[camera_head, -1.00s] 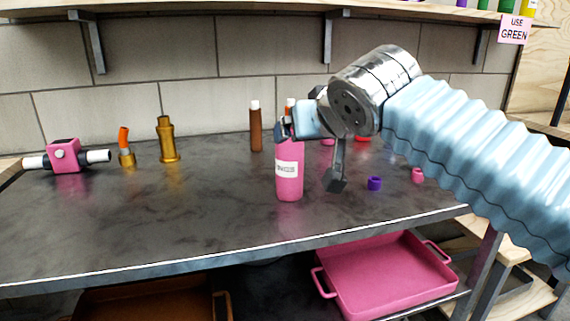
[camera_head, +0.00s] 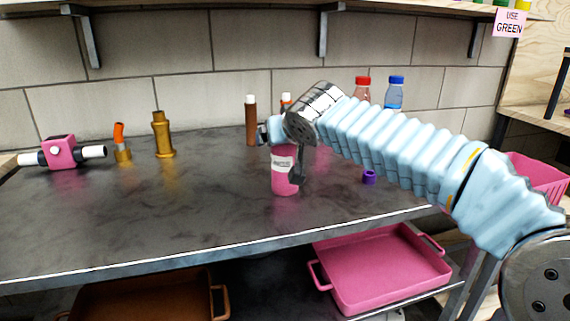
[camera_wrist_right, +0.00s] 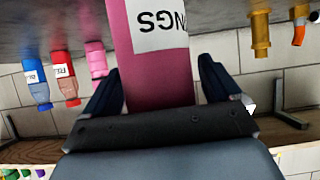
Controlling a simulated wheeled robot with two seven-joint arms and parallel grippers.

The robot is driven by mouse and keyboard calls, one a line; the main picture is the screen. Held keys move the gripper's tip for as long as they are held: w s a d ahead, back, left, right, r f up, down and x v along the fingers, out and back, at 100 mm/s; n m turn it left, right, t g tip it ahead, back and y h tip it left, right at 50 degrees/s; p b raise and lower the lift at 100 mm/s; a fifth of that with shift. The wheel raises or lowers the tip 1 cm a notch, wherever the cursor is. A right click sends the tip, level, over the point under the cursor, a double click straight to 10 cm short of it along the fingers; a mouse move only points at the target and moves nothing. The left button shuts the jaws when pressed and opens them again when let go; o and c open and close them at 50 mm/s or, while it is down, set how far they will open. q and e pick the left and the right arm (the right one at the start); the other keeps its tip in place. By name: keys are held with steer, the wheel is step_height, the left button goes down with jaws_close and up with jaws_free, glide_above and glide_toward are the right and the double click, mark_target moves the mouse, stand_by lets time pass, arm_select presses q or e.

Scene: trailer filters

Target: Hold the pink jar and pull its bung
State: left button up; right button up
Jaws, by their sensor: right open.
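The pink jar (camera_head: 285,182) stands upright on the dark bench, with a white label on its front. It also shows in the right wrist view (camera_wrist_right: 152,72), upside down, between the fingers. My right gripper (camera_head: 281,152) is open, with one finger on each side of the jar's upper part. In the right wrist view the fingers (camera_wrist_right: 160,88) stand apart, with a small gap on either side of the jar. The jar's top and any bung are hidden behind the gripper. My left gripper is not in view.
Behind stand a brown bottle (camera_head: 251,121), a red-capped bottle (camera_head: 362,90) and a blue-capped bottle (camera_head: 396,93). A purple ring (camera_head: 369,177) lies right of the jar. Brass pieces (camera_head: 162,138) and a pink fitting (camera_head: 61,152) stand left. A pink tray (camera_head: 380,275) sits below. The bench's front left is clear.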

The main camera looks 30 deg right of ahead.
steer(key=c, duration=1.4)
step_height(320, 180, up, 10)
steer(key=shift+r+p, duration=0.1)
steer(key=shift+p, duration=1)
steer(key=o, duration=0.7)
steer(key=c, duration=0.8)
